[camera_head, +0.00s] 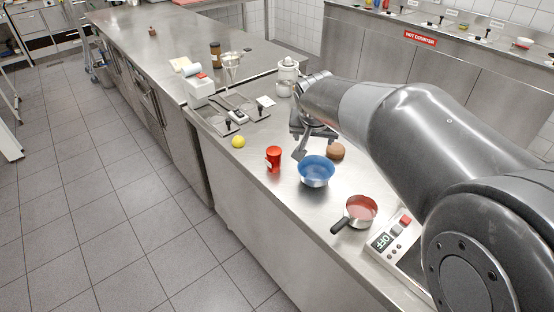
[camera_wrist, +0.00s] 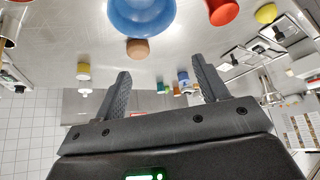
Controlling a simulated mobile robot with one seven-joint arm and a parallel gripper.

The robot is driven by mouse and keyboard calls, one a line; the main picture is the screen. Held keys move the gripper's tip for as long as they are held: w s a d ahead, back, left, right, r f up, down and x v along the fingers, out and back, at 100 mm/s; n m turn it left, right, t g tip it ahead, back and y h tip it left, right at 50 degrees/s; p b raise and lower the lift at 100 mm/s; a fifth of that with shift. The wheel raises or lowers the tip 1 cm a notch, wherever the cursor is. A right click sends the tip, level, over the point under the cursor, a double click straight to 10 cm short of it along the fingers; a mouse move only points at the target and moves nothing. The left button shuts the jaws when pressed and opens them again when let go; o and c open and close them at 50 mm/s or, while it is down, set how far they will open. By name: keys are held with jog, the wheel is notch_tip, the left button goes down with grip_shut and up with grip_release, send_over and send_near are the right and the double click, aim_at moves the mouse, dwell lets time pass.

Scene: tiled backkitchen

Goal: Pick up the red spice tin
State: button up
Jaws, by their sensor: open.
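The red spice tin (camera_head: 273,159) stands upright on the steel counter (camera_head: 232,177), near its front edge and left of a blue bowl (camera_head: 316,172). In the wrist view the red tin (camera_wrist: 222,11) is cut off by the top edge. My gripper (camera_head: 301,150) is above the counter, behind and to the right of the tin, apart from it. In the wrist view my gripper's fingers (camera_wrist: 162,88) are spread wide with nothing between them.
A brown round thing (camera_head: 336,151) is beside the blue bowl. A red-lined pan (camera_head: 360,210) with a dark handle is nearer. A yellow ball (camera_head: 238,141) lies left of the tin. A white box (camera_head: 199,91) stands further back.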

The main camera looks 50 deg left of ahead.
jog(key=n, duration=0.1)
send_near(274, 151)
jog(key=x, duration=0.5)
jog(key=shift+w+d+f, duration=0.1)
jog(key=shift+w+d, duration=0.05)
jog(key=shift+w, duration=0.05)
jog(key=shift+s+a+x, duration=0.1)
jog(key=shift+s+x, duration=0.05)
jog(key=shift+x, duration=1.3)
jog(key=shift+s+a+x, duration=0.1)
jog(key=shift+x, duration=1.3)
jog(key=shift+c, duration=0.2)
jog(key=c, duration=1)
